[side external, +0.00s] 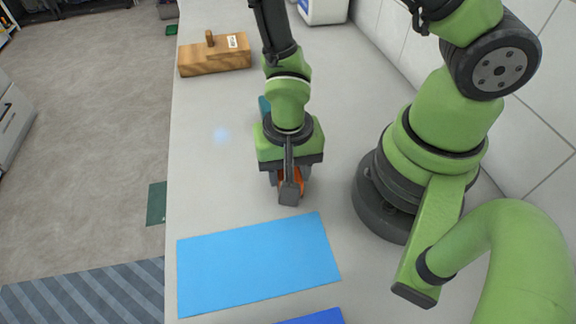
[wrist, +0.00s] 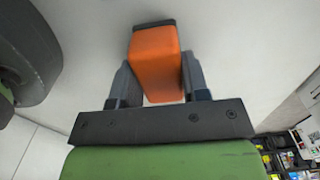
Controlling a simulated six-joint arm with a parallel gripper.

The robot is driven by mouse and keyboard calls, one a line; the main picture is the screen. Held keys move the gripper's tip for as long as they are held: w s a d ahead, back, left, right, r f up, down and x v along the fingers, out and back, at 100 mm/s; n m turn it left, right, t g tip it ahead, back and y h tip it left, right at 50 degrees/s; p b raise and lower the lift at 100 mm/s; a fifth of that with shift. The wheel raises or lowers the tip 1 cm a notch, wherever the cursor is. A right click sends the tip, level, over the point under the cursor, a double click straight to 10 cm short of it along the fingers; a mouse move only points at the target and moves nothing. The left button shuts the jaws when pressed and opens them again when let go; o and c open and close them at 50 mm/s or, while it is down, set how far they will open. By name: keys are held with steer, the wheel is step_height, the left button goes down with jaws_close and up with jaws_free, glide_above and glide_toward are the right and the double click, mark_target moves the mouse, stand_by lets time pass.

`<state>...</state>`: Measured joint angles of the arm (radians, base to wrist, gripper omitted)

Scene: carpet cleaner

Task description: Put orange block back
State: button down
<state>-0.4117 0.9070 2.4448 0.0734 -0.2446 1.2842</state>
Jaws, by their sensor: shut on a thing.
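The orange block (wrist: 156,66) is between the two fingers of my gripper (wrist: 158,88) in the wrist view, with a dark strip along its far end. My gripper is shut on it. In the side external view my gripper (side external: 289,182) points down over the pale table, and only a small part of the orange block (side external: 297,181) shows, the rest hidden by the gripper. I cannot tell whether the block touches the table.
A light blue mat (side external: 258,265) lies in front of my gripper, with a darker blue mat (side external: 315,317) at the bottom edge. A wooden block with a knob (side external: 214,57) stands at the back left. A teal thing (side external: 264,107) is partly hidden behind my arm.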

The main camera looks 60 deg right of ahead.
steer(key=shift+f, duration=0.25)
stand_by(0.4)
steer(key=c, duration=0.5)
jaws_free()
step_height(320, 180, up, 10)
steer(key=shift+w+r, duration=0.1)
steer(key=s+d+r+n+t, duration=0.1)
steer(key=r+t, duration=0.1)
steer(key=r, duration=0.4)
steer(key=s+d+r+n+t+y, duration=0.1)
steer(key=d+r+n+t, duration=0.1)
steer(key=r, duration=0.5)
steer(key=s+d+r+n+t+y, duration=0.1)
steer(key=s+d+r+n+t, duration=0.1)
steer(key=r, duration=0.4)
steer(key=shift+s+d+r+t, duration=0.1)
steer(key=shift+d+r+t, duration=0.1)
steer(key=shift+t, duration=0.4)
